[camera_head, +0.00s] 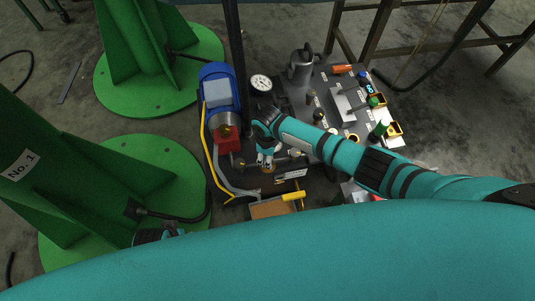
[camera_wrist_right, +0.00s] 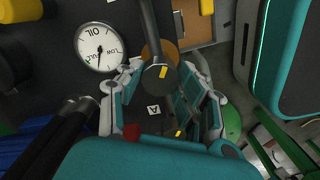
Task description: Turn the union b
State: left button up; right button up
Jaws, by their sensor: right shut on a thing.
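A dial gauge (camera_head: 261,83) stands close behind the right gripper and reads OIL in the wrist view. A blue motor (camera_head: 220,90) with a yellow rail is to the left. A brown tray (camera_head: 270,208) lies in front. Green pillars (camera_head: 160,165) stand at left.

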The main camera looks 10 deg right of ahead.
pick_arm(q)
jog(key=shift+f, duration=0.35)
pick_arm(e)
jog(key=shift+s, duration=0.1)
jog(key=o, duration=1.2)
jog(key=shift+c, duration=0.2)
pick_arm(q)
jog(key=shift+s, duration=0.1)
pick_arm(e)
notch_tip(320, 180, up, 12)
jog(key=shift+a, duration=0.1)
